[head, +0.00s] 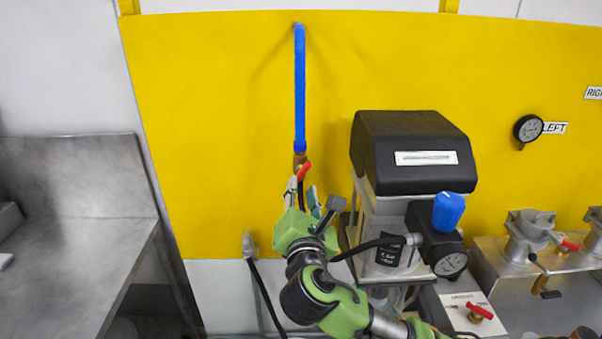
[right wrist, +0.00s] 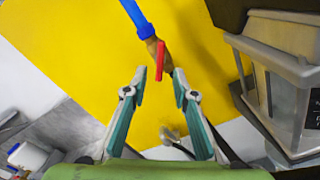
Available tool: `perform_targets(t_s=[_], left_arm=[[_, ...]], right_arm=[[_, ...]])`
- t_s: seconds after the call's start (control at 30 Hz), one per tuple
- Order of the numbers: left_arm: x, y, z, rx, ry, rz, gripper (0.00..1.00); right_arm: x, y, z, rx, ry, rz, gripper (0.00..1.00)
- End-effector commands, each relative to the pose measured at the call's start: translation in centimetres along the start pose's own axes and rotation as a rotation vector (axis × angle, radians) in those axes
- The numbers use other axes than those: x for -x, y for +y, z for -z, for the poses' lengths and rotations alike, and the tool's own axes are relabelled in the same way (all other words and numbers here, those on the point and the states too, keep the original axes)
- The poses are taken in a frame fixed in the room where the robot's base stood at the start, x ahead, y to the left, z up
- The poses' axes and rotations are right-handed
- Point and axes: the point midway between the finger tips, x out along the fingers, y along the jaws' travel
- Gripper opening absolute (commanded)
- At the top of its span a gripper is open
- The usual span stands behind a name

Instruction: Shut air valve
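The air valve has a brass body (head: 299,158) at the lower end of a blue pipe (head: 300,90) on the yellow wall. Its red lever (head: 304,171) points downward, angled a little off the pipe. In the right wrist view the red lever (right wrist: 160,62) hangs in front of the brass body (right wrist: 178,58). My right gripper (head: 302,189) is just below the valve, fingers up. In its wrist view the right gripper (right wrist: 159,76) is open, with the lever's lower end between the fingertips. I cannot tell whether they touch it. My left gripper is out of view.
A black-topped unit (head: 412,150) with a blue knob (head: 448,211) and a gauge stands close to the right of my arm. A hose fitting (head: 249,244) is at lower left. A metal counter (head: 75,250) is further left. The yellow wall left of the pipe is clear.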

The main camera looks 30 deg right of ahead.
Motion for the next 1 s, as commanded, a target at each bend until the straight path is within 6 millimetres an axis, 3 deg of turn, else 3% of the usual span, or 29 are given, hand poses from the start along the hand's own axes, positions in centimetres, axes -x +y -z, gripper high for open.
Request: perform_targets(t_s=[0.1, 0.3, 0.73, 0.77, 0.87, 1.0], left_arm=[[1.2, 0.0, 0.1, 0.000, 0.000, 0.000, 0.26], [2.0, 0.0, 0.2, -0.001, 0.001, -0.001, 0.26], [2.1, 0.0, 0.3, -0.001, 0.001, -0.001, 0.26], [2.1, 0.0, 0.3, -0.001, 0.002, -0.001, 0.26], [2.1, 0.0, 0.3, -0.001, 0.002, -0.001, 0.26], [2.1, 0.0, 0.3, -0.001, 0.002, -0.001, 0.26]], right_arm=[[-2.4, 0.2, -0.4, 0.002, -0.002, 0.001, 0.26], [-5.0, 0.1, -0.2, 0.000, -0.001, 0.001, 0.26], [-5.9, 0.0, 0.0, -0.002, 0.001, 0.000, 0.26], [-5.9, 0.0, 0.0, -0.002, 0.001, 0.000, 0.23], [-5.9, 0.0, 0.0, -0.002, 0.001, 0.000, 0.00], [-5.9, 0.0, 0.0, -0.002, 0.001, 0.000, 0.00]])
